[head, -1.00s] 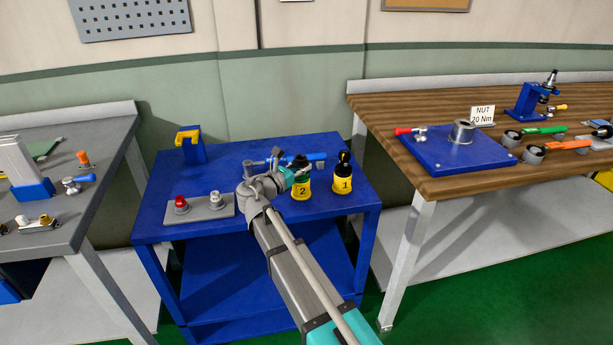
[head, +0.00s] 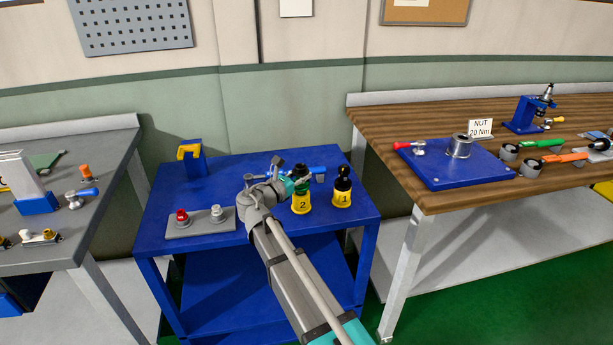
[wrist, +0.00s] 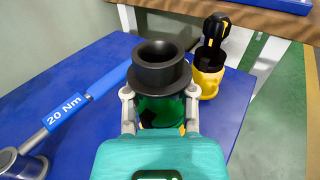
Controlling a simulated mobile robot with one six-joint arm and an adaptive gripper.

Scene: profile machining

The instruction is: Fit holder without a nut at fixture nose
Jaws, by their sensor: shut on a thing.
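My gripper (wrist: 160,112) is shut on a holder with a wide black ring on top (wrist: 158,62) and a green body below, fingers on both sides of the green part. In the head view the holder (head: 302,186) stands upright at the yellow pot marked 2 (head: 301,204); I cannot tell whether it is seated or slightly raised. A second holder (head: 343,177), with a black top, stands in the yellow pot marked 1 (head: 342,199), just to the right. On the wooden bench, a metal cylinder (head: 459,147), perhaps the fixture nose, stands on a blue plate (head: 450,170).
The blue cart (head: 225,240) bears a blue torque wrench marked 20 Nm (wrist: 68,97), a grey block (head: 200,223) with red and white knobs, and a blue-yellow stand (head: 191,160). Wrenches (head: 535,143) lie right of the plate. A grey bench (head: 95,210) stands at left.

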